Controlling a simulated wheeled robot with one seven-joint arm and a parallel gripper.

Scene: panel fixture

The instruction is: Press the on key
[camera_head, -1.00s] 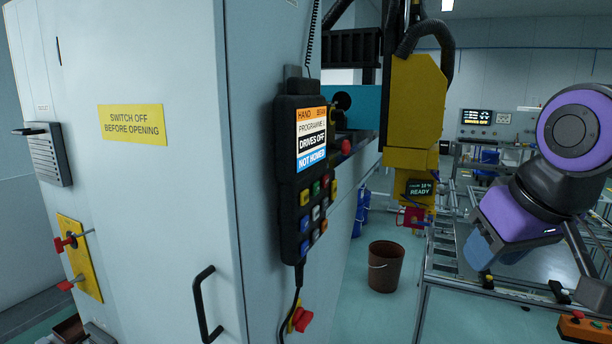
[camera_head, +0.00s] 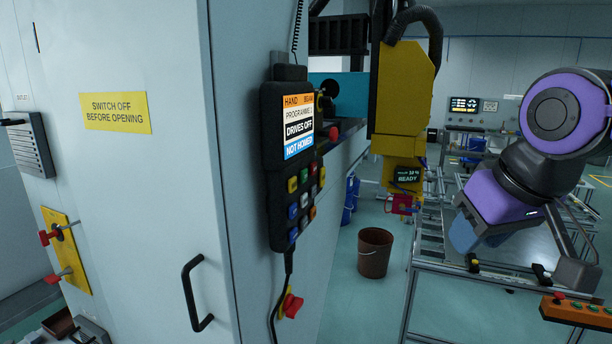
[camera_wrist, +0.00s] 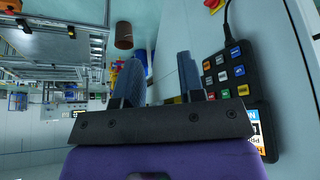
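A dark hand pendant (camera_head: 279,165) hangs on the side of the pale cabinet, its screen (camera_head: 298,126) reading DRIVES OFF and NOT HOMED. Below the screen are several coloured keys, among them a green key (camera_head: 304,175). Their labels are too small to read, so I cannot tell which is the on key. The wrist view shows the pendant's keypad (camera_wrist: 223,72) at the right, turned round, with its screen partly hidden behind my gripper. My gripper (camera_wrist: 160,68) has its two blue-grey fingers apart with nothing between them. It is clear of the keys.
The cabinet (camera_head: 150,200) has a handle (camera_head: 193,293) and a yellow warning label. A red knob (camera_head: 291,305) sits below the pendant by its cable. A yellow machine head (camera_head: 405,95), a brown bucket (camera_head: 375,252) and a metal frame table (camera_head: 470,265) stand to the right.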

